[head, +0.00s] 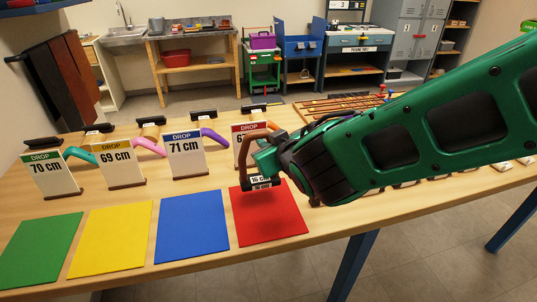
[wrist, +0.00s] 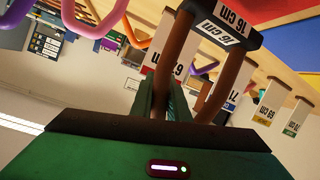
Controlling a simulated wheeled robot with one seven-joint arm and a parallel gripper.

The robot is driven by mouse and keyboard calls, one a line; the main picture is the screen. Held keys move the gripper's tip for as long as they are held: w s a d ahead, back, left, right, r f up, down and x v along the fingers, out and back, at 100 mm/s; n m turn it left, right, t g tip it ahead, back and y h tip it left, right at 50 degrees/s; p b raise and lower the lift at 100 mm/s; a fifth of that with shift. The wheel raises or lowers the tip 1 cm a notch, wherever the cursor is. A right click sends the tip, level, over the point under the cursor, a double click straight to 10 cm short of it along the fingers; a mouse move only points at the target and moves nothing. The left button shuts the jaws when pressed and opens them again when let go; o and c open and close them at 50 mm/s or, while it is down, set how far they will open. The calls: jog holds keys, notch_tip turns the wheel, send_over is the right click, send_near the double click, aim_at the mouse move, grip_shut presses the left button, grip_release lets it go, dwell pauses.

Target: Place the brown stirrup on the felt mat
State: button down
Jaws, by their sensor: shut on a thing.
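My gripper (head: 264,158) is shut on the brown stirrup (wrist: 174,62), with the green fingers (wrist: 165,100) around its bar in the wrist view. The stirrup's dark tread, labelled 16 cm (head: 262,183), hangs lowest in the head view. It appears over the back part of the red felt mat (head: 270,220); the gap between them is hard to judge. Blue (head: 190,228), yellow (head: 110,240) and green (head: 40,250) mats lie in a row to its left, all bare.
Drop signs stand behind the mats: 70 cm (head: 49,175), 69 cm (head: 118,163), 71 cm (head: 186,155), and a partly hidden red one (head: 243,145). Coloured stirrups, such as the purple one (head: 216,138), lie behind them. Rods (head: 345,106) lie at the table's back right.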

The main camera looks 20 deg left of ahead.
jog(key=shift+w+a+f, duration=0.1)
jog(key=shift+w+f, duration=0.15)
jog(key=shift+f, duration=0.9)
jog(key=shift+w+a+f, duration=0.1)
jog(key=shift+w+f, duration=0.15)
jog(key=shift+f, duration=0.9)
jog(key=shift+d+f, duration=0.1)
jog(key=shift+f, duration=0.05)
jog(key=c, duration=1.7)
grip_release()
jog(key=v, duration=1.2)
